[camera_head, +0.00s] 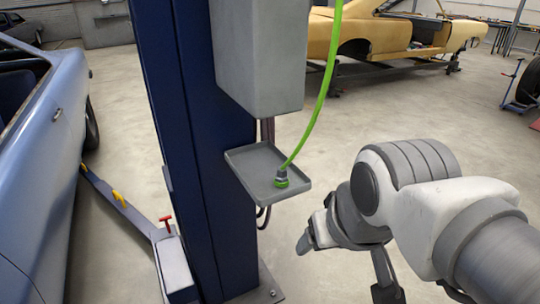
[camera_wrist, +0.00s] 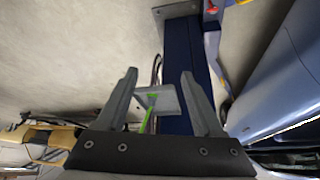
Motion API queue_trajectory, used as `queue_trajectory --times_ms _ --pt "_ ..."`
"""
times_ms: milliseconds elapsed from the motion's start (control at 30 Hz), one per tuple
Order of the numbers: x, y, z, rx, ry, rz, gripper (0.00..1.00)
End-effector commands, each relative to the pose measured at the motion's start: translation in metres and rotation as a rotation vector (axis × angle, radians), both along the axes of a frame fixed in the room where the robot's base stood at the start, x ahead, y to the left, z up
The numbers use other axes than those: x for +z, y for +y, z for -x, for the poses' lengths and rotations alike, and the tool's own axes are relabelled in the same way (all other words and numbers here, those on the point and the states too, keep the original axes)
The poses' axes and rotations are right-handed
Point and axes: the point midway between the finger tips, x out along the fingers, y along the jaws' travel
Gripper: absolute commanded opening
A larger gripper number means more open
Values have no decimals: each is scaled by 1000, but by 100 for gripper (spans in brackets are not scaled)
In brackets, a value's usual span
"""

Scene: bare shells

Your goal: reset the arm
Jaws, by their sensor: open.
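My arm reaches in from the right in the head view, bent, with my gripper (camera_head: 345,262) low beside the blue post. One finger shows at its left and another part hangs below the wrist. In the wrist view my gripper (camera_wrist: 160,82) has its two fingers well apart, with nothing held between them. Beyond the fingers, a small grey tray (camera_head: 240,170) with a green hose (camera_head: 323,95) ending on it is seen. The tray also shows in the wrist view (camera_wrist: 168,100), apart from the fingers as far as I can tell.
A blue post (camera_head: 185,130) with a grey box (camera_head: 258,55) stands left of my arm. A blue car (camera_head: 40,160) is at the left, with a lift arm (camera_head: 120,205) on the floor. A yellow car shell (camera_head: 385,37) stands behind. Open floor (camera_head: 420,105) lies between.

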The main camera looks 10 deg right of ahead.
Motion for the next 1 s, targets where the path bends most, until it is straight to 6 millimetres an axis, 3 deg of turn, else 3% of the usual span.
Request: queue_trajectory --times_ms 167,567,733,867,1000 --pt "16 0 0 0 0 0 69" --pt "94 0 0 0 -1 0 69" --pt "97 0 0 0 -1 0 69" --pt "95 0 0 0 0 0 50" --pt "95 0 0 0 0 0 50"
